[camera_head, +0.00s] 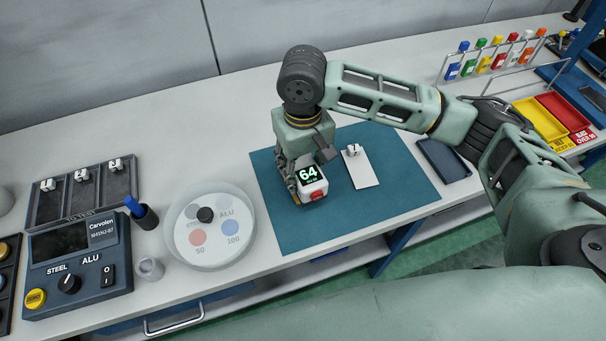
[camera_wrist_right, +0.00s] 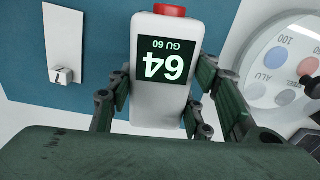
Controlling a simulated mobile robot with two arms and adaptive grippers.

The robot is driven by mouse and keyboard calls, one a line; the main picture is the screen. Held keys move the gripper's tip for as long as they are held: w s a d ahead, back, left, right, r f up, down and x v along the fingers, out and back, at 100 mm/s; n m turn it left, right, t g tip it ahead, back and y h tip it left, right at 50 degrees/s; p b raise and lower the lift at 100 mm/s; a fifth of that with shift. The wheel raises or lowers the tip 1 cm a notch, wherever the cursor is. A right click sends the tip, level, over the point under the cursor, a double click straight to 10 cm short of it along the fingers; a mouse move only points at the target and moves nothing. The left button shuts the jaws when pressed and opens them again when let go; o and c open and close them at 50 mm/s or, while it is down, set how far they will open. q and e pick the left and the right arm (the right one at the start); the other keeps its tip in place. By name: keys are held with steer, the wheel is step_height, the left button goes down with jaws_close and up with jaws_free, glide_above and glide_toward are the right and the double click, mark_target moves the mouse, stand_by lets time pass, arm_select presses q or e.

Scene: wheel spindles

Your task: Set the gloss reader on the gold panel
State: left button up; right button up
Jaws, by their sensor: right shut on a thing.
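The gloss reader (camera_head: 311,181) is a small white box with a dark screen showing a green 64 and a red button at one end. My right gripper (camera_head: 308,187) is shut on it, over the blue mat (camera_head: 280,225). In the right wrist view the reader (camera_wrist_right: 160,105) sits between the two fingers, its screen reading 64 and GU 60. I cannot tell whether it touches the mat. A white panel (camera_head: 363,174) with a small numbered tag lies on the mat to its right. I make out no gold panel. My left gripper is not in view.
A round dial plate (camera_head: 211,255) lies left of the mat, near a pen cup (camera_head: 145,216) and a Carvolen control box (camera_head: 75,262). Bottle racks and yellow and red bins (camera_head: 541,118) stand at right.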

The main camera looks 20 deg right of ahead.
mark_target(303, 165)
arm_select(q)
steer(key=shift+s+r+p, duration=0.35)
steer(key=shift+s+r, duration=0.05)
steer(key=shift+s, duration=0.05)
arm_select(e)
steer(key=shift+f, duration=2)
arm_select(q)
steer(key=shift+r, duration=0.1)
arm_select(e)
steer(key=o, duration=1.6)
steer(key=shift+f, duration=0.1)
arm_select(q)
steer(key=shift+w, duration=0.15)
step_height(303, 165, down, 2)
steer(key=shift+b, duration=0.9)
arm_select(e)
step_height(303, 165, up, 12)
steer(key=shift+r, duration=0.15)
steer(key=shift+s, duration=0.1)
